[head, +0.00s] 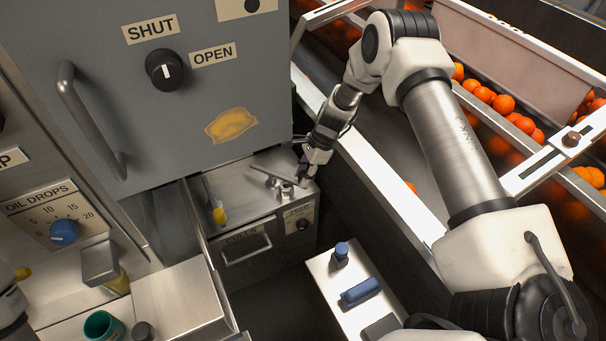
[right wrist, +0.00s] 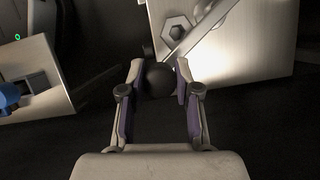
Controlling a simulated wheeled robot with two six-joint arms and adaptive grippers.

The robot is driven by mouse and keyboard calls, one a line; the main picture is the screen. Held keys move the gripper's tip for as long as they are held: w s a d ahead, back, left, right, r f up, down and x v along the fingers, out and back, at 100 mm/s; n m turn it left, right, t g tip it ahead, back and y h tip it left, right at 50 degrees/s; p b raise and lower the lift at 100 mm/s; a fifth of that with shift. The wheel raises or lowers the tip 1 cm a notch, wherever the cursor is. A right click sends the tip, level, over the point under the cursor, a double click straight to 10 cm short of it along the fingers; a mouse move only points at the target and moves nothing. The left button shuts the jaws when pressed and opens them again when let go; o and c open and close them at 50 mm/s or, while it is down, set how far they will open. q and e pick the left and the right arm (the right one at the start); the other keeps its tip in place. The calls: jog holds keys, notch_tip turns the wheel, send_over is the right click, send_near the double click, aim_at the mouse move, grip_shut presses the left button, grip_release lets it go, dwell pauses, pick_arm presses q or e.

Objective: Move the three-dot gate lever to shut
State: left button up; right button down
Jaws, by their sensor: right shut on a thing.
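My right gripper (head: 304,174) is at the far right edge of the metal top of the CULLS unit. In the right wrist view, the right gripper (right wrist: 160,72) is shut on a black ball knob (right wrist: 159,80), with one finger on each side. A metal lever bar (right wrist: 202,32) runs up and right from near the knob, past a hex bolt (right wrist: 177,31) on the plate. In the head view the lever (head: 272,179) lies on the unit's top, its knob end hidden by the gripper. I cannot make out any dots.
A grey cabinet with a bar handle (head: 88,120) and a SHUT/OPEN knob (head: 165,70) stands behind and left. A conveyor rail (head: 385,186) runs along the right. A dark gap lies between.

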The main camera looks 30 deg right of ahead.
jog(key=c, duration=0.8)
grip_release()
notch_tip(320, 180, up, 10)
jog(key=shift+f, duration=0.1)
